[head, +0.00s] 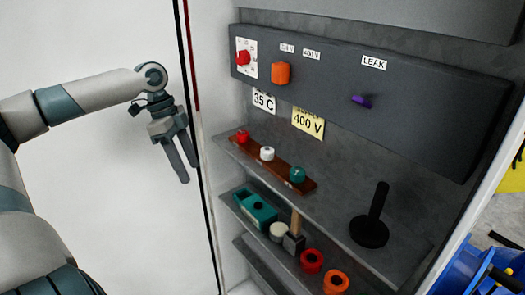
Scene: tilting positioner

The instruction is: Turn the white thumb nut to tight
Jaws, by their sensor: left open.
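The white thumb nut (267,153) sits on a brown strip (255,164) on the upper shelf, between a red nut (243,136) at the left end and a teal nut (297,174) at the right end. How tight it is cannot be seen. My left gripper (180,166) is open and empty, fingers pointing down, in front of the pale wall. It is to the left of the shelf and apart from the white nut. My right gripper is not in view.
A dark panel (430,120) above carries a red knob (243,58), an orange knob (281,73) and a purple lever (361,101). A black post on a round base (370,232) stands at the shelf's right. The lower shelf holds a teal block (255,209), a hammer (294,237) and round parts.

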